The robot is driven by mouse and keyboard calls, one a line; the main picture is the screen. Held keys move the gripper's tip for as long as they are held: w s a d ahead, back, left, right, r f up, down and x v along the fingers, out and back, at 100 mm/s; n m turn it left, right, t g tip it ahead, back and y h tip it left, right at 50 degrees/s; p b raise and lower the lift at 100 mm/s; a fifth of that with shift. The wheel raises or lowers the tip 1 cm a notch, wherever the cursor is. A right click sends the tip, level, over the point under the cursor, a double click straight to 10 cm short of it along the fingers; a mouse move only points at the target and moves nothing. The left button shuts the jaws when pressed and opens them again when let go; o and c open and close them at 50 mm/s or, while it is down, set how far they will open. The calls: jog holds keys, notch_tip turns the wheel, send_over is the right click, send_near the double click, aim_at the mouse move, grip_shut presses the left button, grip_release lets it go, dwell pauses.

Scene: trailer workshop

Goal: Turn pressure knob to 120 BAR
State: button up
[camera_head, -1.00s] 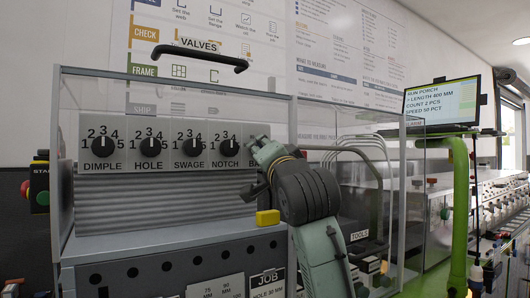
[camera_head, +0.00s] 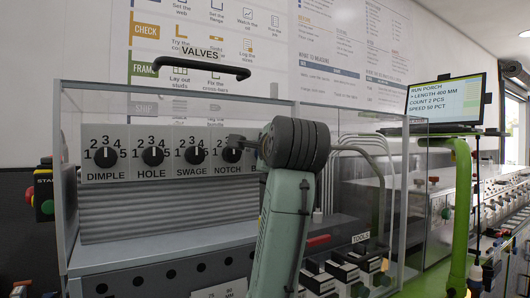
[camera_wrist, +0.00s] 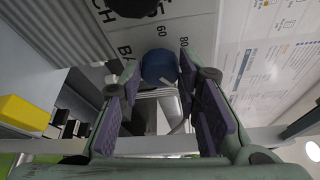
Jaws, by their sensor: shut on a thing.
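The blue pressure knob (camera_wrist: 158,66) sits on the pale panel in the wrist view, beside a printed scale where 60, 80 and BAR letters show. My gripper (camera_wrist: 158,76) has its purple-padded fingers on both sides of this knob and is shut on it. The knob's pointer and the 120 mark cannot be made out. In the head view my gripper (camera_head: 244,142) reaches the right end of the valve panel (camera_head: 130,138), just right of the NOTCH knob (camera_head: 232,152). My arm hides the pressure knob and its scale there.
The DIMPLE knob (camera_head: 106,157), HOLE knob (camera_head: 153,155) and SWAGE knob (camera_head: 194,154) are in a row to the left. A clear-walled enclosure (camera_head: 408,200) surrounds the panel, with a black handle (camera_head: 200,66) above. A yellow block (camera_wrist: 24,113) shows at the wrist view's left.

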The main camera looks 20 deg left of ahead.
jog(key=shift+w+r+m+g, duration=0.1)
jog(key=shift+m+g, duration=0.6)
jog(key=shift+m, duration=0.7)
jog(key=o, duration=0.9)
jog(key=shift+d, duration=0.1)
jog(key=shift+c, duration=0.2)
